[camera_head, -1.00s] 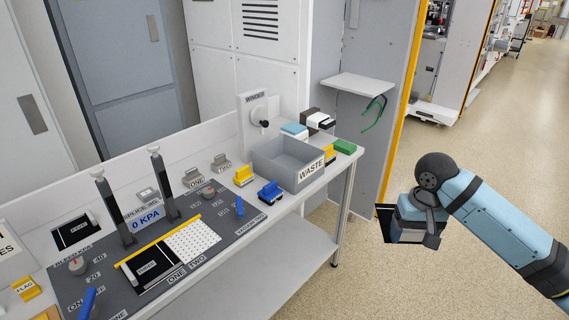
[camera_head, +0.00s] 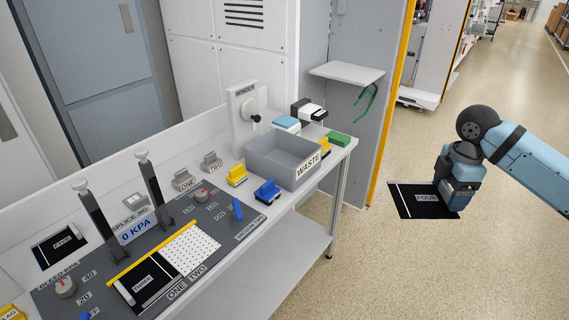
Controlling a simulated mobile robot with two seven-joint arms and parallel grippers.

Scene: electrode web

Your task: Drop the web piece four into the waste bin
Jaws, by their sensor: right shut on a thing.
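Web piece four (camera_head: 412,200) is a flat black sheet with a white stripe near its left edge and a label reading FOUR. My right gripper (camera_head: 455,197) is shut on its right part and holds it out over the open floor, right of the bench. The fingertips are partly hidden behind the gripper's own body. The waste bin (camera_head: 262,163) is a grey open box labelled WASTE at the bench's right end. Its visible inside looks empty. The gripper and piece are well apart from the bin, to its right. My left gripper does not show.
Around the bin are blue (camera_head: 267,191) and yellow (camera_head: 237,175) clamps, a green block (camera_head: 339,138) and a winder (camera_head: 245,112). Other black pieces lie at the splice plate (camera_head: 150,285) and at the bench's back left. A white shelf (camera_head: 346,73) juts out behind. Floor between bench and gripper is clear.

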